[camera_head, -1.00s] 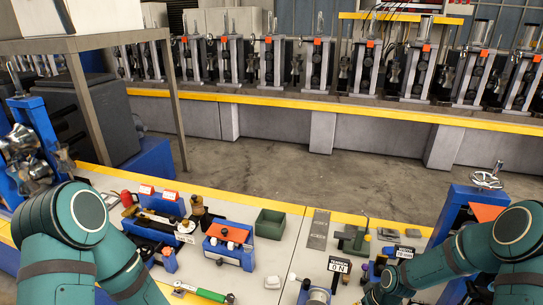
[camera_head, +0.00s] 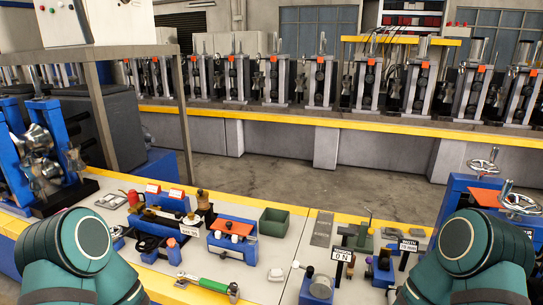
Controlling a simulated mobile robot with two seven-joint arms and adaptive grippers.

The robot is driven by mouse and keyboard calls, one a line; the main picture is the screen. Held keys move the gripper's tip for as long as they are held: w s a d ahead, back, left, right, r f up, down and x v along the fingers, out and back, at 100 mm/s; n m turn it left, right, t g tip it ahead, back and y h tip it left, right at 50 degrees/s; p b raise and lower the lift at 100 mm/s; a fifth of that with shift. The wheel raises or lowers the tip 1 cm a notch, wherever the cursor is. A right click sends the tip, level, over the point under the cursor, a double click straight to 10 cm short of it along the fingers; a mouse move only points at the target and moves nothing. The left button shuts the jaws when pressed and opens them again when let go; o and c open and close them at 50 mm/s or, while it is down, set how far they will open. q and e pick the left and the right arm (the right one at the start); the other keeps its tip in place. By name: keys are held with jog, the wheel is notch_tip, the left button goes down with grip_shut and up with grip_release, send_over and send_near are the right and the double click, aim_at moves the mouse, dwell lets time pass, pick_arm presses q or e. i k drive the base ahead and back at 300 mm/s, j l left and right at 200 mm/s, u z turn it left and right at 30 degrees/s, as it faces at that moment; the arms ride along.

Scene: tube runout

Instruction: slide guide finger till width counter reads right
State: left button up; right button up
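My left arm (camera_head: 85,255) enters at the lower left and my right arm (camera_head: 470,250) at the lower right. Both run off the bottom edge, and I see no fingertips of either gripper. A small black-and-white sign (camera_head: 408,246) stands on the right half of the bench; its lettering is too small to read surely. A blue device (camera_head: 380,268) with dark knobs sits just below it. I cannot make out which part is the guide finger or read a width count. A sign with "ON" (camera_head: 343,255) stands to the left, above a blue-based round device (camera_head: 317,288).
A green tray (camera_head: 273,222), a blue fixture with an orange top (camera_head: 233,237) and a green-handled tool (camera_head: 208,284) lie on the bench. Blue roll stands rise at left (camera_head: 40,165) and right (camera_head: 480,195). Bare bench shows around the tray.

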aim_at(385, 255)
jog(key=z, duration=1.1)
